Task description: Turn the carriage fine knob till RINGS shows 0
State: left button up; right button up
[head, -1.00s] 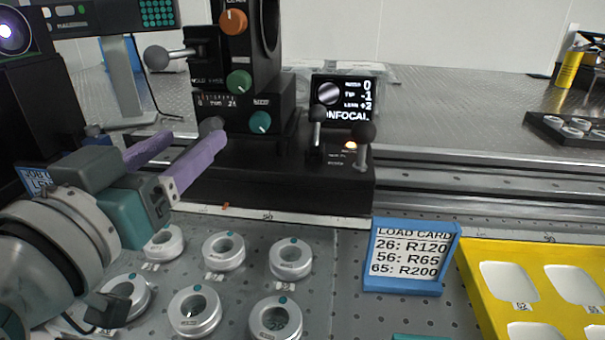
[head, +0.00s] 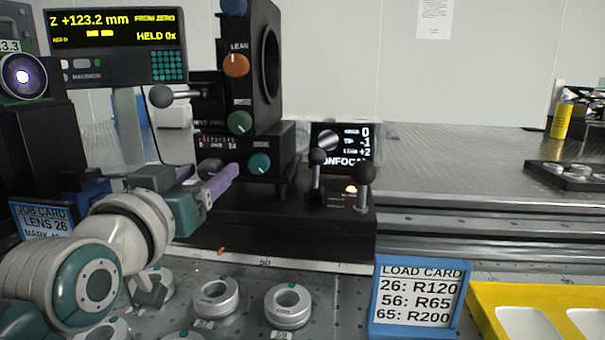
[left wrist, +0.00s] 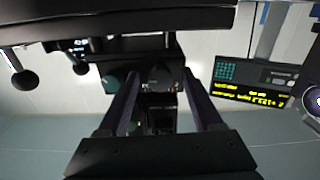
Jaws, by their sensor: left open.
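A small screen (head: 340,146) on the black carriage shows 0, -1 and +2 from top to bottom; its top label is too blurred to read. A dark knob (head: 210,168) sits low on the carriage front, left of a teal knob (head: 259,162). I cannot tell for sure which one is the carriage fine knob. My left gripper (head: 208,177) is open, its purple fingers at the dark knob. In the left wrist view, the open fingers (left wrist: 160,78) point at the carriage, with dark parts between them; contact is unclear. My right gripper is out of view.
A green knob (head: 240,122) and an orange knob (head: 236,65) are higher on the carriage. Two ball-topped levers (head: 364,175) stand right of it. A readout (head: 117,42) shows Z +123.2 mm. Metal rings (head: 288,305) and a blue load card (head: 420,297) are in front.

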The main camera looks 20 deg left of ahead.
pick_arm(q)
jog(key=shift+w, duration=0.1)
jog(key=shift+c, duration=0.4)
grip_shut()
